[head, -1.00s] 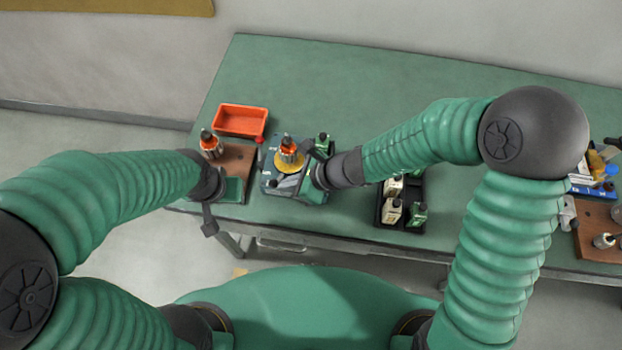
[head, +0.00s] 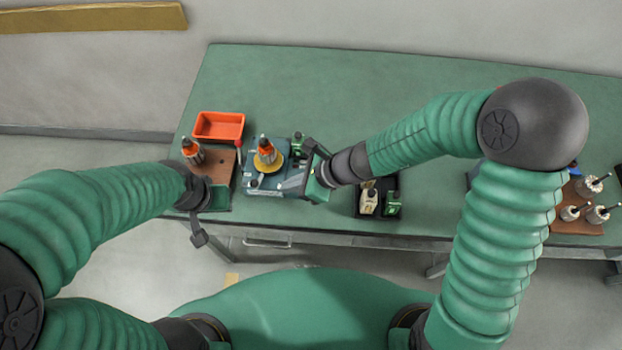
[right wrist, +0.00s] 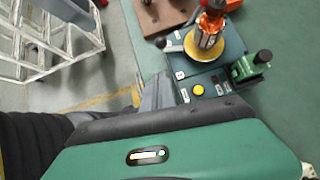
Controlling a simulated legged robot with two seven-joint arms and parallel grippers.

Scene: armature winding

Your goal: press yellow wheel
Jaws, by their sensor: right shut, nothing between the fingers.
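The yellow wheel (head: 268,163) is a flat disc on a dark blue station (head: 256,185), with a copper-orange armature (head: 266,147) standing upright at its centre. The wheel also shows in the right wrist view (right wrist: 172,46), along with a round yellow button (right wrist: 198,90) on the station's front. My right gripper (head: 284,187) is shut and empty over the station's front right part, apart from the wheel. Its fingers in the right wrist view (right wrist: 158,93) point toward the station. My left gripper (head: 216,197) is at the brown board left of the station; its fingers cannot be made out.
An orange bin (head: 219,126) stands behind the brown board (head: 222,166), which holds another armature (head: 193,151). A black tray (head: 376,210) with small bottles lies right of the station. Another brown board (head: 575,222) with metal parts is far right. The table's back is clear.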

